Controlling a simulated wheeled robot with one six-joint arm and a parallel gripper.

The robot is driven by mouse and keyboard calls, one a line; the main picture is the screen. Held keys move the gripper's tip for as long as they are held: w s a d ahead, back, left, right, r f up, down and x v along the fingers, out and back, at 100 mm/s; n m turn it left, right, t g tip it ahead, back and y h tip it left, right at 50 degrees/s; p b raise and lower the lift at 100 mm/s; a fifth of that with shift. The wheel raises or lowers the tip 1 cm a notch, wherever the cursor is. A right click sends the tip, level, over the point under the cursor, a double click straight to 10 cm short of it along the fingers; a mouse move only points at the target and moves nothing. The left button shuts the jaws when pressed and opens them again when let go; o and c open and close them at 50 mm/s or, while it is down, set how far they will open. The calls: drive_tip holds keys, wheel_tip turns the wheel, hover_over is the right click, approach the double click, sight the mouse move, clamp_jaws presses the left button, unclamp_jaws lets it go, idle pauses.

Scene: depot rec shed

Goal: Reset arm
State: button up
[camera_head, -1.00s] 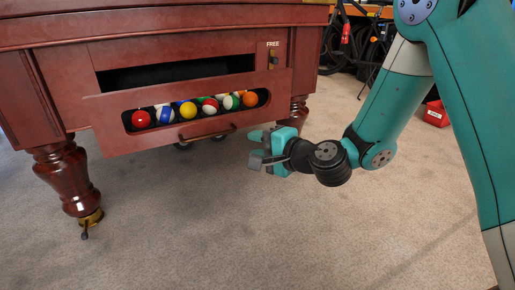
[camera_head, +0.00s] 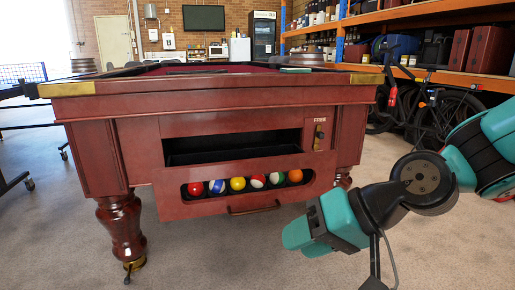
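My arm comes in from the right edge, with teal covers and black joints. My gripper (camera_head: 302,240) is at the lower middle right, in front of the pool table (camera_head: 232,128). It points to the left and slightly down. Its teal fingers overlap in this view, so the gap between them cannot be judged. I see nothing held in it.
The table's ball tray holds several balls, including a red ball (camera_head: 195,189) and an orange ball (camera_head: 295,175). A pull handle (camera_head: 254,208) sits below. A bicycle (camera_head: 447,112) and orange shelving (camera_head: 438,78) stand at the right.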

drive_tip(key=s+d+r+n+g+h+p, duration=0.2)
drive_tip(key=s+d+r+p, duration=0.1)
drive_tip(key=s+r, duration=0.15)
drive_tip(key=s+d+r+n+g+h+p, duration=0.1)
drive_tip(key=s+d+r+n+h+p, duration=0.1)
drive_tip(key=s+d+r+n+h, duration=0.3)
wheel_tip(320, 180, up, 36)
drive_tip(key=s+m+y+p, duration=0.2)
drive_tip(key=p, duration=3.5)
drive_tip(key=shift+a+p, duration=0.3)
drive_tip(key=shift+a, duration=0.15)
